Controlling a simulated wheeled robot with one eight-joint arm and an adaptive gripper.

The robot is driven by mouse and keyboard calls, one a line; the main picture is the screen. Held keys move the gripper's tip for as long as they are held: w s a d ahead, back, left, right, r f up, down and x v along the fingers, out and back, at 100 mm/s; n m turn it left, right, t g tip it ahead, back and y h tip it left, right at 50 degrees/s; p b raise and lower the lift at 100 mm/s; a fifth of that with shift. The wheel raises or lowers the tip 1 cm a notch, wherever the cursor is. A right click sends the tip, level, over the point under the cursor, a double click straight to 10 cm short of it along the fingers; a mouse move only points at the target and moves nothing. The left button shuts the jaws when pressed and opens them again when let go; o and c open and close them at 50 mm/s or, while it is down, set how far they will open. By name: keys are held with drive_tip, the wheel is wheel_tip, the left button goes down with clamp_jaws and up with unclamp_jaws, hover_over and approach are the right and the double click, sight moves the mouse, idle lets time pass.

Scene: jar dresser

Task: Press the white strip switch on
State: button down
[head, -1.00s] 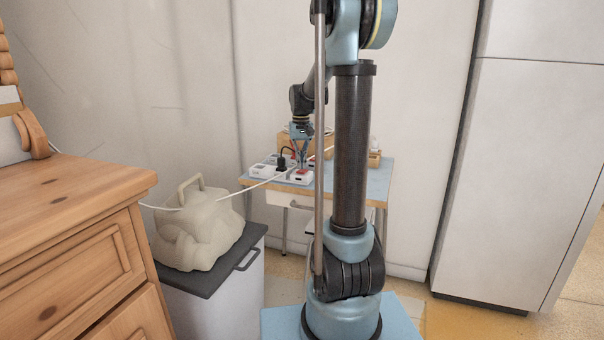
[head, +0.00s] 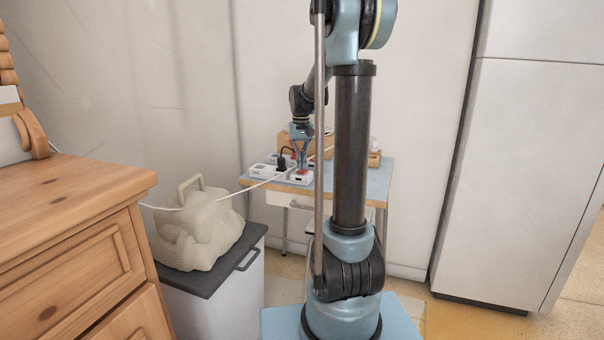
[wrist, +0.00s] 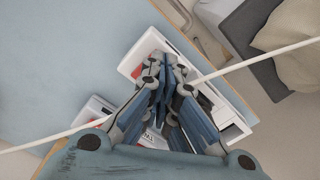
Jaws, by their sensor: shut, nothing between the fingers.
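A white strip (head: 265,171) lies on the small blue-topped table, with a black plug and a pale cord at it. A white box with a red switch (head: 301,175) sits at its right, near the table's front edge. My gripper (head: 302,165) is shut and empty, pointing down over this box; I cannot tell whether the tips touch it. In the wrist view my gripper (wrist: 166,72) covers the middle of a white strip (wrist: 147,50), with bits of red beside the fingers. The switch's position is hidden.
A white cord crosses in front of the table. A wooden dresser (head: 75,205) stands at the left, beside a grey-lidded bin (head: 215,270) with a beige lumpy container (head: 200,228) on it. A wooden box (head: 322,146) is at the table's back. A white cabinet (head: 530,160) stands at the right.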

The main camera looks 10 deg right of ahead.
sight(301, 172)
drive_tip(key=shift+f, duration=0.9)
idle(0.6)
drive_tip(key=shift+r, duration=3.55)
drive_tip(key=shift+s, duration=0.35)
drive_tip(key=s+d+f+t, duration=0.1)
drive_tip(key=s+f, duration=0.3)
drive_tip(key=s, duration=0.9)
drive_tip(key=s+f+t, duration=0.1)
drive_tip(key=s+f, duration=0.3)
drive_tip(key=s, duration=1)
drive_tip(key=s+f, duration=0.8)
drive_tip(key=shift+d+f, duration=0.15)
